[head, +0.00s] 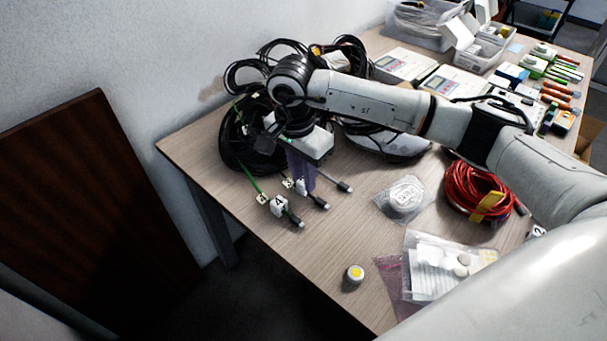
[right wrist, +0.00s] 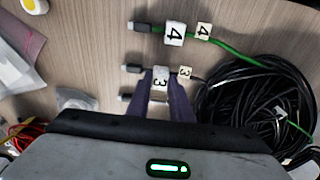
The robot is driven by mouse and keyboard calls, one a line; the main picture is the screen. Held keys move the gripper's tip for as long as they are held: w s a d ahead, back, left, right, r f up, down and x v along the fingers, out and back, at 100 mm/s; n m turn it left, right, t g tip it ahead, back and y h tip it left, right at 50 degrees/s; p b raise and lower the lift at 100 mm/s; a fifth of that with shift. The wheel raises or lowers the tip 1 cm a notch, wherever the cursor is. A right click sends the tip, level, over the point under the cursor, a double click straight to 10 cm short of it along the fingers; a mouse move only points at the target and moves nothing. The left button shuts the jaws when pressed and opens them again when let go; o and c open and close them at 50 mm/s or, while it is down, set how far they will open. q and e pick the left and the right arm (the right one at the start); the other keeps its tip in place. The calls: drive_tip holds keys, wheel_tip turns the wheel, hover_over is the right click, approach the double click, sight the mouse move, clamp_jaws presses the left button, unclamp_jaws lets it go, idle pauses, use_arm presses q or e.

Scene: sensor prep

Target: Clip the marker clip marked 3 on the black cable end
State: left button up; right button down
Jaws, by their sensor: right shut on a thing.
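My right gripper (right wrist: 160,108), with purple fingers, is shut on the white marker clip marked 3 (right wrist: 160,79). The clip is at the black cable end, between its dark plug (right wrist: 132,69) and its small tag marked 3 (right wrist: 185,72). I cannot tell whether the clip is fully around the cable. In the head view the right gripper (head: 301,180) points down at the table, with the black cable's plug (head: 320,204) beside it. The fingers partly hide the clip there. My left gripper is not in view.
A green cable (right wrist: 232,43) alongside carries a white clip marked 4 (right wrist: 175,33). Another plug (head: 345,187) lies on the other side. Coiled black cables (head: 240,140) lie behind. A yellow-topped round container (head: 354,273), bags and a red cable coil (head: 474,190) lie to the right.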

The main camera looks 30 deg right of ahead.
drive_tip(key=shift+f+b, duration=0.45)
drive_tip(key=shift+f, duration=0.2)
idle(0.3)
drive_tip(key=c, duration=1.5)
unclamp_jaws()
drive_tip(key=shift+r, duration=0.15)
drive_tip(key=shift+r+p, duration=1.9)
drive_tip(key=shift+r, duration=1.05)
